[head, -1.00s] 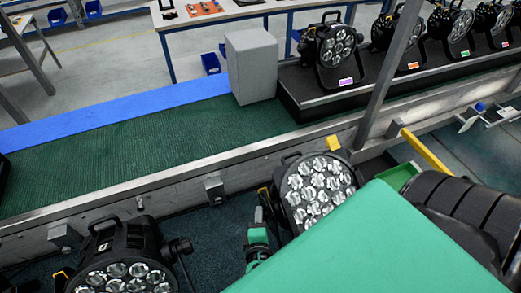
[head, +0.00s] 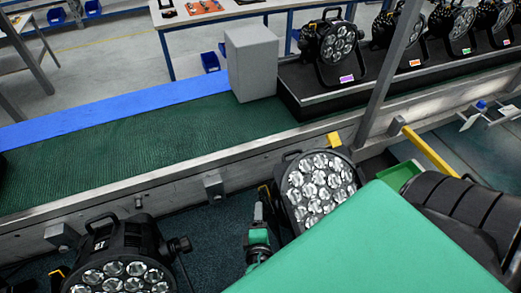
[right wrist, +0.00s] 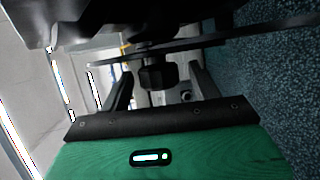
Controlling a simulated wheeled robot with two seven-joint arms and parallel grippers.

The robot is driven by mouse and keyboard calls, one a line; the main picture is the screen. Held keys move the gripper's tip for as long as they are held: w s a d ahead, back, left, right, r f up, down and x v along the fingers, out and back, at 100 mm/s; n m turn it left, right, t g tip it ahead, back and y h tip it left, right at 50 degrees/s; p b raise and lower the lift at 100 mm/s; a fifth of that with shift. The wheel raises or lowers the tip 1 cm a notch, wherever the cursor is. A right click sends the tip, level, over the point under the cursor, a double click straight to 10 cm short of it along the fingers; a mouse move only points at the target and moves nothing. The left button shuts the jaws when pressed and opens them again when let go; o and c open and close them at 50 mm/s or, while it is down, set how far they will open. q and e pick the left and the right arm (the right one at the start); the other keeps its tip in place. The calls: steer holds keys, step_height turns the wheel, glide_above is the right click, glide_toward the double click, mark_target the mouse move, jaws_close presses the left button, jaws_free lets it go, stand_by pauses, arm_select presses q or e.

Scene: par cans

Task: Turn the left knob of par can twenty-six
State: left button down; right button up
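A black par can (head: 320,185) with many round lenses faces up toward me, partly covered by my green right arm in the head view. My right gripper (head: 262,202) is at its left side. In the right wrist view a dark knob (right wrist: 155,77) sits between the two fingers of the right gripper (right wrist: 160,82), with a visible gap on each side. The fingers are apart. Another par can (head: 118,262) stands at the lower left, with a knob (head: 180,245) on its right side. I cannot read a number twenty-six on either. My left gripper is out of view.
A conveyor with a green belt (head: 130,140) and metal rail crosses behind the par cans. A grey box (head: 252,62) stands on it. Several par cans with coloured labels stand on a dark platform (head: 320,95) at the upper right. A yellow bar (head: 430,152) juts near my right arm.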

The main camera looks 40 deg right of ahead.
steer(key=shift+s, duration=0.1)
steer(key=b+v, duration=0.4)
steer(key=v, duration=0.9)
steer(key=shift+s+a+b, duration=0.15)
steer(key=shift+s+b, duration=0.15)
steer(key=shift+r, duration=0.1)
